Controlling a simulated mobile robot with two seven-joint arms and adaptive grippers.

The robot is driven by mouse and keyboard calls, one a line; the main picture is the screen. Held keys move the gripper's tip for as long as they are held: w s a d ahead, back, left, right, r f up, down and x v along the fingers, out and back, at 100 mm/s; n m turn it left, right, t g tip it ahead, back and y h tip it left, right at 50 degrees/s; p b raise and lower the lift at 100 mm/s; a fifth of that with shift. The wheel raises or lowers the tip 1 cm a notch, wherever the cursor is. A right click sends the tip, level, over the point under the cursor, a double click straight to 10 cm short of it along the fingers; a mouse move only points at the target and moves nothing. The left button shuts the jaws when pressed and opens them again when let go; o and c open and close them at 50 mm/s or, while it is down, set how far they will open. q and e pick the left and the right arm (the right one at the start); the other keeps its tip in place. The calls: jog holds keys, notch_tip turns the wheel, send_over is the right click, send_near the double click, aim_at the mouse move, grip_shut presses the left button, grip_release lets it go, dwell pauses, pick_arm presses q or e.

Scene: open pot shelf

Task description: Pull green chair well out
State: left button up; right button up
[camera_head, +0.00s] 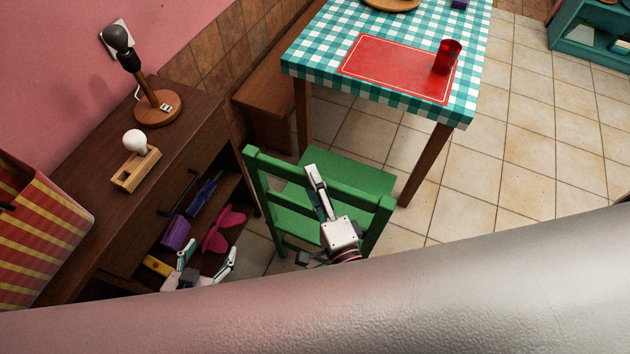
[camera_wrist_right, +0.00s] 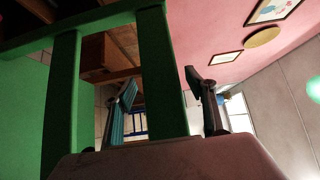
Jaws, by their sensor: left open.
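The green chair (camera_head: 290,207) stands at the near side of the checkered table (camera_head: 385,55), its back towards me. Its seat (camera_head: 345,172) shows clear of the tabletop in the head view. My right gripper (camera_head: 316,188) is at the chair's back. In the right wrist view its fingers (camera_wrist_right: 165,105) lie on either side of a green back rail (camera_wrist_right: 160,80), drawn in close around it; the exact contact is hard to see. My left gripper (camera_head: 208,262) is open and empty at the lower left, near the sideboard's open lower compartment.
A red cup (camera_head: 446,57) is on the table. Tiled floor is free to the right.

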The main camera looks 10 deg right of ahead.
jog(key=shift+w+d, duration=0.1)
jog(key=s+d, duration=0.2)
jog(key=s, duration=0.9)
jog(key=shift+s+d, duration=0.15)
jog(key=shift+s, duration=0.25)
jog(key=w, duration=0.4)
jog(key=w+a, duration=0.1)
jog(key=w, duration=0.3)
jog(key=w+a, duration=0.1)
jog(key=w, duration=0.3)
jog(key=shift+a, duration=0.1)
jog(key=shift+r, duration=0.1)
